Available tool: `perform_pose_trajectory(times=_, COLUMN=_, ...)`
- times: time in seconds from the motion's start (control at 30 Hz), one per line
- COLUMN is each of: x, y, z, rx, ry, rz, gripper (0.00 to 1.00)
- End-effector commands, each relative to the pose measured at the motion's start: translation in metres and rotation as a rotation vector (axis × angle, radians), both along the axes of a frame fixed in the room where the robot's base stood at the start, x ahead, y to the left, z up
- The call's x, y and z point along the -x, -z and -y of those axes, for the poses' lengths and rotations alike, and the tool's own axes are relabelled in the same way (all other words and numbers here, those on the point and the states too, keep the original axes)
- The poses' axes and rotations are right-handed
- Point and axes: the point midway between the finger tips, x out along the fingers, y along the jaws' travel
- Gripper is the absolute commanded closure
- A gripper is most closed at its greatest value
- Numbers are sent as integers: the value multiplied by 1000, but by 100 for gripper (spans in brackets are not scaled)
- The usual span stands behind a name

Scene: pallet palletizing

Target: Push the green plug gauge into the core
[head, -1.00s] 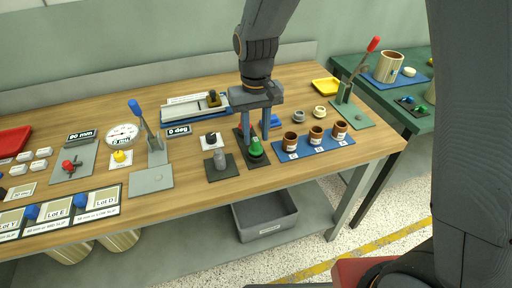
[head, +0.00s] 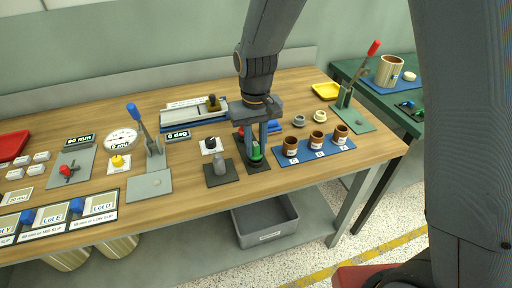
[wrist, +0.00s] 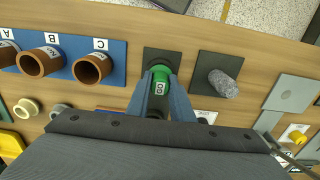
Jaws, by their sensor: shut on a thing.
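The green plug gauge (head: 256,153) stands on a dark base plate (head: 252,168) near the table's front edge. My gripper (head: 257,149) points down with a finger on either side of the gauge and is shut on it. In the wrist view the green gauge (wrist: 161,82) shows a white "GO" label between the fingertips (wrist: 162,78). In the wrist view the open bore of core C (wrist: 91,68) is seen.
A grey cylinder (head: 219,163) stands on a dark plate just left of the gauge. A black knob (head: 210,145) sits behind that. A lever press with a red handle (head: 373,48) stands right of the cores. Bare wood lies in front of the mat.

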Motion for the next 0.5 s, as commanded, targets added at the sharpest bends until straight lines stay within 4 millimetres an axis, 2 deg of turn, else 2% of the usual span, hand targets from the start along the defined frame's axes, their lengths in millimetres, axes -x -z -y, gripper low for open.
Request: perform_pose_trajectory(times=0.5, x=1, y=-21, z=1, rx=1, ry=0, rz=-2, gripper=100)
